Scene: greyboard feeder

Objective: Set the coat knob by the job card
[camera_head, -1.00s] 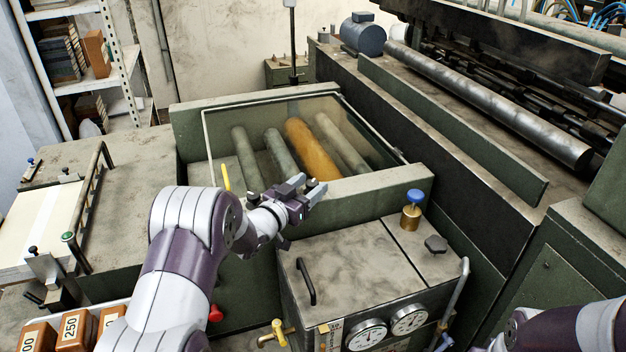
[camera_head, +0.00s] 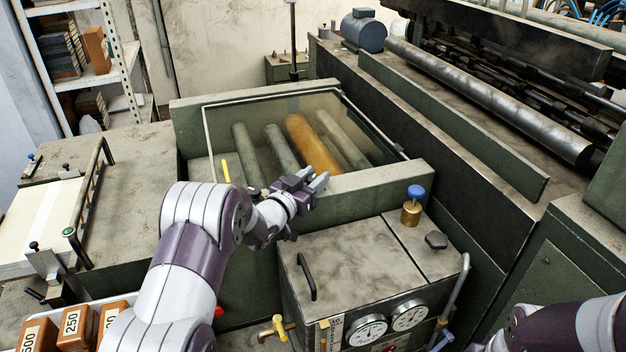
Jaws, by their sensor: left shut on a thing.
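My left gripper (camera_head: 316,183) is at the near wall (camera_head: 375,184) of the glass-covered roller box. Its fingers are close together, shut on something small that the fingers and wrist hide. I cannot tell from this view whether that is the coat knob. A blue-topped brass knob (camera_head: 415,192) and a black lobed knob (camera_head: 436,241) stand apart from it, to the right, on the grey cabinet top. No job card can be made out for certain; a narrow white label (camera_head: 335,332) is on the cabinet front. My right arm shows at lower right, its gripper out of view.
Two dial gauges (camera_head: 367,329) are on the cabinet front, with a black handle (camera_head: 306,276) on its top. A yellow valve (camera_head: 278,328) is beside it. Numbered brown blocks (camera_head: 74,325) sit at lower left. A long steel roller (camera_head: 490,100) lies at upper right.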

